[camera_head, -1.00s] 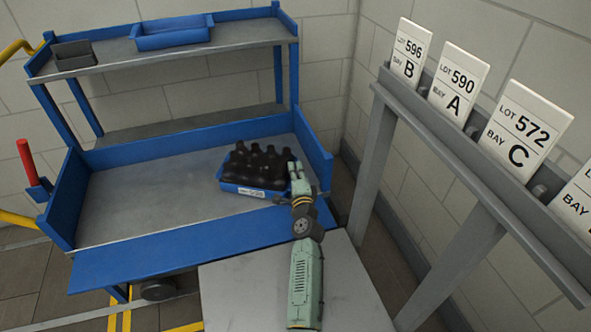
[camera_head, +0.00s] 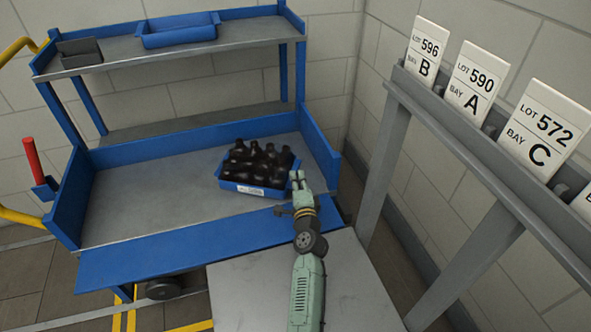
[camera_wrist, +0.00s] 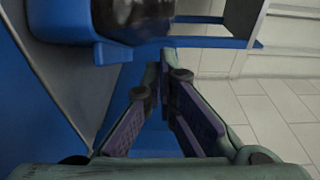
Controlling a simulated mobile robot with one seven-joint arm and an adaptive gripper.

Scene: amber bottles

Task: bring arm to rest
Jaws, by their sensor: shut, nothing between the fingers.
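My gripper (camera_head: 297,178) is at the front right of the blue workbench cart, just right of a blue crate of bottles. Its fingers are closed together and empty, as the wrist view also shows (camera_wrist: 163,75). The blue crate (camera_head: 243,188) with a white label stands on the cart's grey deck and holds several dark amber bottles (camera_head: 258,163). In the wrist view, part of the crate (camera_wrist: 62,20) and a dark bottle (camera_wrist: 128,15) show at the upper left, apart from the fingertips.
The cart's deck (camera_head: 150,200) is bare left of the crate. Its upper shelf (camera_head: 120,52) carries a grey bin (camera_head: 78,53) and a blue tray (camera_head: 179,30). A grey rack (camera_head: 480,150) with lot cards (camera_head: 467,83) stands at the right. A red post (camera_head: 32,160) is at the left.

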